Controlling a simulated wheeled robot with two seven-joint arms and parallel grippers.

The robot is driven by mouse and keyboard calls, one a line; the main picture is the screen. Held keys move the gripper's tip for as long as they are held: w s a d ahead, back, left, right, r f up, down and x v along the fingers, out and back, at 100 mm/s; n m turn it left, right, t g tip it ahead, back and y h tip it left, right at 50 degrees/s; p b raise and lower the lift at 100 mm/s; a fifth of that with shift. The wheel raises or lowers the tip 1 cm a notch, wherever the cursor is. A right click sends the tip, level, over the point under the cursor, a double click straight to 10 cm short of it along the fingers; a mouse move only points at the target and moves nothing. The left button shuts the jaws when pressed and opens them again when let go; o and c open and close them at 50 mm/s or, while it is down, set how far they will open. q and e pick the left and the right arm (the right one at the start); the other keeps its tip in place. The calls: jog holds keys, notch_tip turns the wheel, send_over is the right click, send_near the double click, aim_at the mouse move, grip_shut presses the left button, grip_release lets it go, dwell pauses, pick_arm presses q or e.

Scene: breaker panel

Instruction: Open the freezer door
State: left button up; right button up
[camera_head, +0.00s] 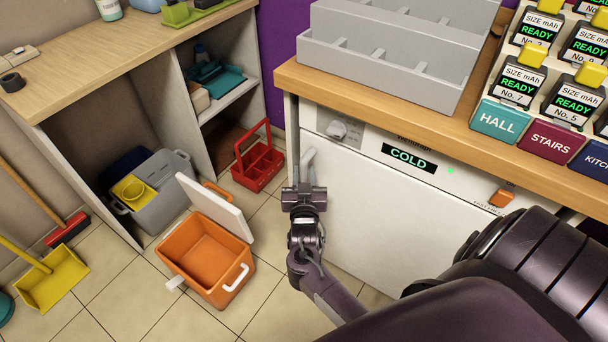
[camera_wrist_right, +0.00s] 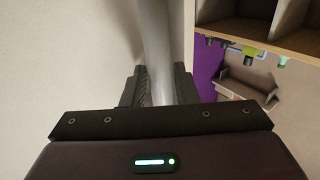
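The freezer (camera_head: 375,205) is a white unit under the wooden counter, with a front panel whose display (camera_head: 408,158) reads COLD. Its door looks shut in the head view. A grey upright bar handle (camera_head: 308,160) is at the door's left edge; it also shows in the right wrist view (camera_wrist_right: 155,35). My right gripper (camera_head: 304,190) is at this handle. The fingers hide the handle's lower part. My left gripper is out of view.
An orange cooler (camera_head: 205,255) with its lid open stands on the tiles left of my right gripper. A red caddy (camera_head: 257,165) is behind it. A grey bin (camera_head: 160,185) is by the shelves. Bare floor lies in front of the freezer.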

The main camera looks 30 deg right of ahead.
jog(key=shift+w, duration=0.15)
grip_shut()
